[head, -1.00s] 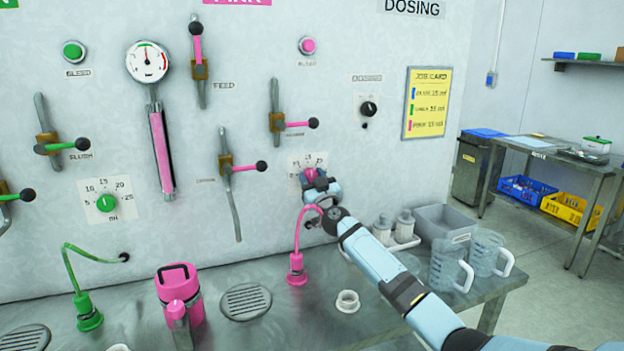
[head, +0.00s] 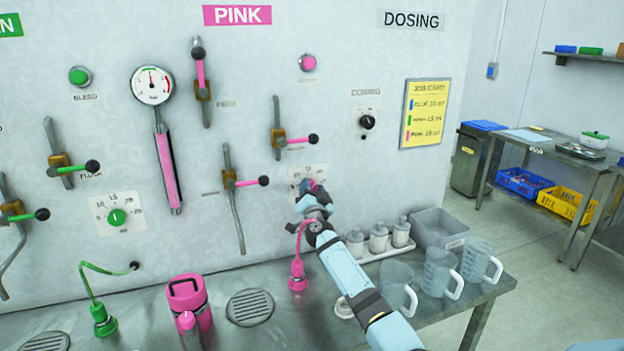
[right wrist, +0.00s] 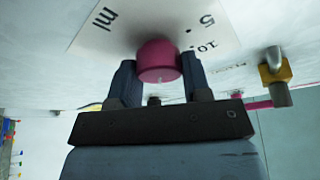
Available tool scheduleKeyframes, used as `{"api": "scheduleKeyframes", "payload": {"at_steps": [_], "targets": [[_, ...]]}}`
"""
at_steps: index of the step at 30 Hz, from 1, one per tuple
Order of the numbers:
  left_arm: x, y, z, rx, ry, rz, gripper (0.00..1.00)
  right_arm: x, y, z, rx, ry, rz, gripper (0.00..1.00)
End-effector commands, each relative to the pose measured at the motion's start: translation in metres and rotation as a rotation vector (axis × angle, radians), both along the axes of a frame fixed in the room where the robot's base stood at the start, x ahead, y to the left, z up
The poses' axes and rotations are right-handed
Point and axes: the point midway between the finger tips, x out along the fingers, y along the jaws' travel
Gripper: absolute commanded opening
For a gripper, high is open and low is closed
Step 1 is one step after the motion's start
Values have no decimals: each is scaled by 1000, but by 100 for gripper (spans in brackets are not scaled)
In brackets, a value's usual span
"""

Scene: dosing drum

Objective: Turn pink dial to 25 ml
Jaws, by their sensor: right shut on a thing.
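The pink dial (right wrist: 158,62) is a round knob on a white scale plate (right wrist: 110,25) on the wall; in the right wrist view "ml", 5 and 10 are readable, and the view looks upside down. My right gripper (right wrist: 160,85) is shut on the pink dial, one finger on each side. In the head view my right gripper (head: 312,192) covers most of the dial, and only part of its plate (head: 296,172) shows. The dial's pointer is hidden, so I cannot tell its setting. My left gripper is not in view.
A pink-handled valve (head: 245,182) and another (head: 297,140) are nearby. Clear jugs (head: 440,272) and white bottles (head: 378,238) stand right of my arm. A yellow job card (head: 425,112) hangs at right.

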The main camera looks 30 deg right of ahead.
Motion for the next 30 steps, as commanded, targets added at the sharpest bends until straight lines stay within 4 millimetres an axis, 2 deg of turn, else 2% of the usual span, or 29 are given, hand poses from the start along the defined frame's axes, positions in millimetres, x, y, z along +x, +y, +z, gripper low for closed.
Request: {"api": "scheduleKeyframes", "payload": {"at_steps": [1,18,24,30], "targets": [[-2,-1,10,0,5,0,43,0,2,5,50,-8,1,20],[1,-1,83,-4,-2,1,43,0,2,4,562,-132,-1,20],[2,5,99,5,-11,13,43,0,1,3,700,-165,0,20],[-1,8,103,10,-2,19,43,0,1,2,792,-189,-1,20]]}}
